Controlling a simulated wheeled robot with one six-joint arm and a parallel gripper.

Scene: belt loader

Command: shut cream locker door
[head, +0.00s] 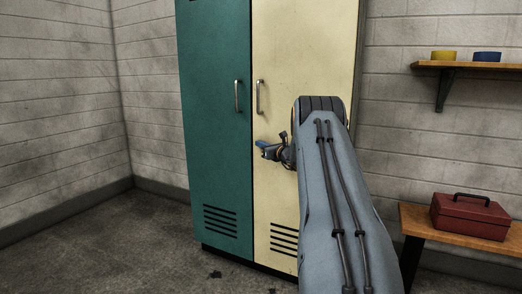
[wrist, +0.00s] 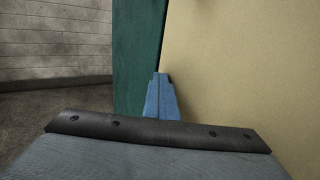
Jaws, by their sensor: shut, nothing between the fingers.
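The cream locker door (head: 302,65) stands on the right half of the locker in the head view and looks flush with the green door (head: 216,140). Its handle (head: 260,96) is on its left side. My gripper (head: 261,144) is in front of the cream door below the handle, its blue fingers pointing left. In the wrist view my gripper (wrist: 160,78) has its fingers together, empty, near the seam between the green door (wrist: 138,50) and the cream door (wrist: 250,75). I cannot tell whether the fingers touch the door. My arm hides the door's lower right.
A wooden bench (head: 471,246) with a red toolbox (head: 470,217) stands at the right. The floor (head: 110,245) at the left is clear.

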